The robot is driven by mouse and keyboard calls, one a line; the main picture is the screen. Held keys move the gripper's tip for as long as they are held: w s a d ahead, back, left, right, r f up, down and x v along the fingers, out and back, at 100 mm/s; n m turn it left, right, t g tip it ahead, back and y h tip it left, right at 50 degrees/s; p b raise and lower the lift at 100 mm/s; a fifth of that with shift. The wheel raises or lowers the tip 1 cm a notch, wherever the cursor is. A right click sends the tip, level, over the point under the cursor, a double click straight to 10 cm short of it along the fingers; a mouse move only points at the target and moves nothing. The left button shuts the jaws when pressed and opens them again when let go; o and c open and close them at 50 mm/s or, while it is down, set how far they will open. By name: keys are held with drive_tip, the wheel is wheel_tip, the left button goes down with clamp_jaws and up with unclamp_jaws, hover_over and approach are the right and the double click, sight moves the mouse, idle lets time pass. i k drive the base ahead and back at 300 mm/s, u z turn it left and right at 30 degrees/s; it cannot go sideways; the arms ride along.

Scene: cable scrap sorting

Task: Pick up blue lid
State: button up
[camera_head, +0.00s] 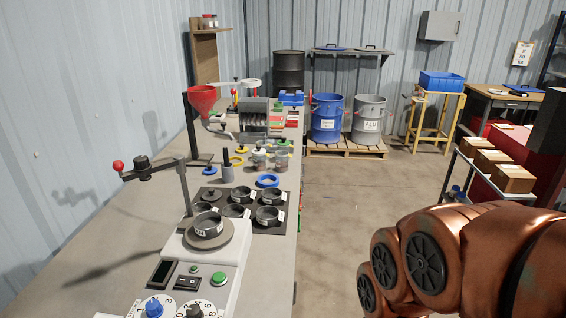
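A flat blue lid (332,48) lies on the dark wall shelf (350,53) at the back. It is small and seen nearly edge-on. A greyish lid (371,49) lies beside it to the right. The open blue drum (327,118) stands below the shelf on a wooden pallet (346,151), with a grey drum (368,120) next to it. My gripper is out of view. Only copper-coloured links of my arm show at the lower right, far from the lid.
A long grey workbench (120,240) fills the left, with a machine, a tray of dark cups and a blue ring (268,181). A yellow stand with a blue bin (442,82) is right of the drums. A cart with boxes (512,178) stands at right. The middle floor is clear.

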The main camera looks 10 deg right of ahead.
sight(210, 171)
drive_tip(key=k, duration=1)
drive_tip(key=z, duration=0.65)
drive_tip(key=i, duration=4.05)
drive_tip(key=u, duration=2.6)
